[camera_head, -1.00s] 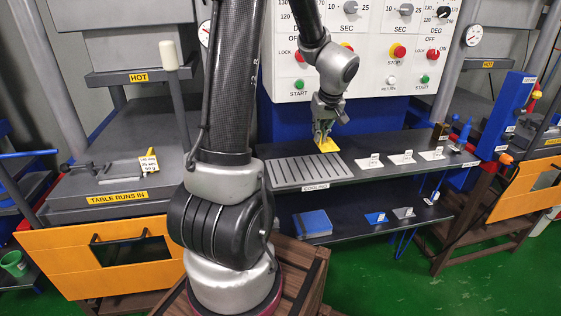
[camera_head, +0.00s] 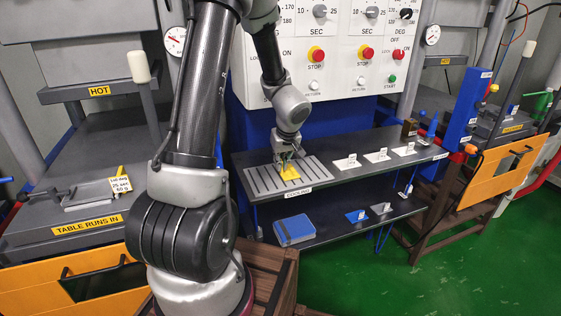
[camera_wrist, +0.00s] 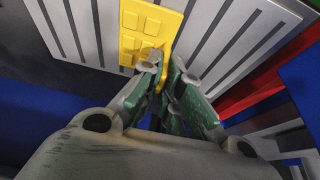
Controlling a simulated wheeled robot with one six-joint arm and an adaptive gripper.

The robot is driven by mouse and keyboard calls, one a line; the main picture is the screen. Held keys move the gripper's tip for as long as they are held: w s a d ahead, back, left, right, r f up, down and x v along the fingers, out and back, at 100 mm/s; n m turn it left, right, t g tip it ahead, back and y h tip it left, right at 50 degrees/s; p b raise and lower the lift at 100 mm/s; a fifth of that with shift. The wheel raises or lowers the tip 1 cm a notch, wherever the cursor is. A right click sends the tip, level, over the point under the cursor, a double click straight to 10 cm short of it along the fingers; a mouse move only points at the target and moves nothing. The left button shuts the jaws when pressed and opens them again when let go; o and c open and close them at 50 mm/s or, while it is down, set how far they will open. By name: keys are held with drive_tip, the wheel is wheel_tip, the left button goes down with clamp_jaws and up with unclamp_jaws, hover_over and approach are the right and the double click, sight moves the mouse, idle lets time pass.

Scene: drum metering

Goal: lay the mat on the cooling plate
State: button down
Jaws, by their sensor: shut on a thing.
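The yellow mat (camera_head: 290,173) is at my gripper's tips, over the right-middle part of the grey slotted cooling plate (camera_head: 256,183) on the upper shelf. In the wrist view the mat (camera_wrist: 146,22) shows a raised square pattern and lies over the plate's slots (camera_wrist: 84,25). My gripper (camera_head: 286,163) is shut on the mat's near edge; its fingers (camera_wrist: 162,75) close on it in the wrist view. I cannot tell whether the mat touches the plate or hangs slightly above it.
White cards (camera_head: 347,163) stand in a row right of the plate. A blue block (camera_head: 294,230) and small cards lie on the lower shelf (camera_head: 335,228). The control panel (camera_head: 330,50) rises behind. A press marked HOT (camera_head: 99,91) stands at left.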

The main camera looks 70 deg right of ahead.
drive_tip(key=c, duration=1.6)
unclamp_jaws()
drive_tip(key=shift+f, duration=0.1)
drive_tip(key=v, duration=1.2)
